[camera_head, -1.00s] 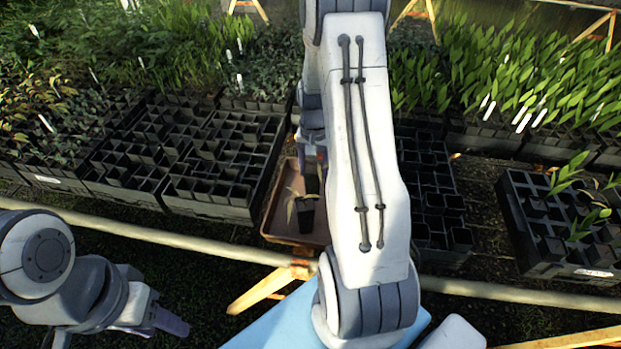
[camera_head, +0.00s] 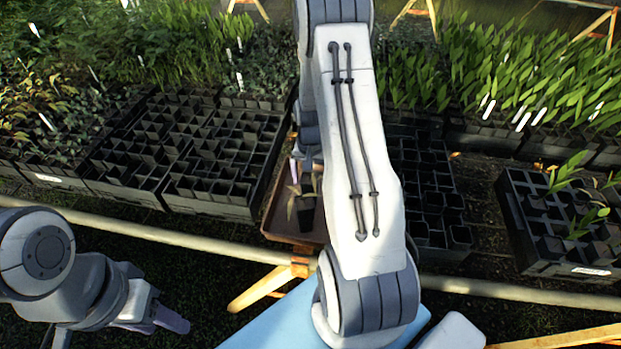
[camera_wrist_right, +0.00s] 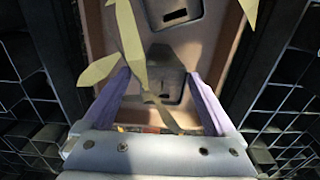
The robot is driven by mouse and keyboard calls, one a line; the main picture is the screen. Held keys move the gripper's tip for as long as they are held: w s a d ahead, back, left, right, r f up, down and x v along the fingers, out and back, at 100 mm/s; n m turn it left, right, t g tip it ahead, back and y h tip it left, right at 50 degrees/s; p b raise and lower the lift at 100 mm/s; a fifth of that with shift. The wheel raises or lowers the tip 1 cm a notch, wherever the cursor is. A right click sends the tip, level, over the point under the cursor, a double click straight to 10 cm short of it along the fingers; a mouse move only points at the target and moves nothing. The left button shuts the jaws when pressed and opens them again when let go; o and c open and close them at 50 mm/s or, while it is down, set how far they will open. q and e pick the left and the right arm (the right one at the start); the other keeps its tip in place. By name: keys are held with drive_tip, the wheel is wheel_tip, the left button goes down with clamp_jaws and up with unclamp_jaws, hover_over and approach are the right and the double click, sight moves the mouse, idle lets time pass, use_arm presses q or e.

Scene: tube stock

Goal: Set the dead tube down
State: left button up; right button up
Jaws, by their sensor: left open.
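The dead tube, a dark pot with pale wilted leaves, is in the brown tray (camera_head: 272,218) near the middle of the head view. Its dark body (camera_head: 305,216) shows there. In the right wrist view, yellowish leaves (camera_wrist_right: 131,38) and a thin stem cross in front of a dark slotted tube (camera_wrist_right: 164,76) over the tray floor. My right gripper (camera_wrist_right: 160,85) has its purple fingers spread wide on either side, with a gap visible. In the head view its fingers (camera_head: 306,173) are partly behind my arm. My left gripper (camera_head: 170,322) is open and empty at lower left.
Black racks of empty cells (camera_head: 215,165) stand left of the tray, and another rack (camera_head: 430,200) stands right. A rack with a few seedlings (camera_head: 560,225) is at far right. A pale rail (camera_head: 190,245) runs in front. Dense seedlings fill the back.

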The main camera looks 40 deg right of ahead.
wheel_tip(320, 180, up, 12)
drive_tip(key=a+r+n, duration=0.3)
drive_tip(key=a, duration=0.5)
drive_tip(key=s+a+r+n, duration=0.1)
drive_tip(key=s+a+n, duration=0.1)
drive_tip(key=a, duration=0.4)
drive_tip(key=s+a+r+n, duration=0.1)
drive_tip(key=a+r+n, duration=0.1)
drive_tip(key=a, duration=0.5)
drive_tip(key=s+a+n, duration=0.5)
drive_tip(key=s+a, duration=0.1)
drive_tip(key=s, duration=0.3)
drive_tip(key=s+a+r+n+y, duration=0.1)
drive_tip(key=s+a+n, duration=0.4)
drive_tip(key=s, duration=0.4)
drive_tip(key=shift+a+r+b, duration=0.25)
drive_tip(key=shift+a+b, duration=0.05)
drive_tip(key=shift+a, duration=0.5)
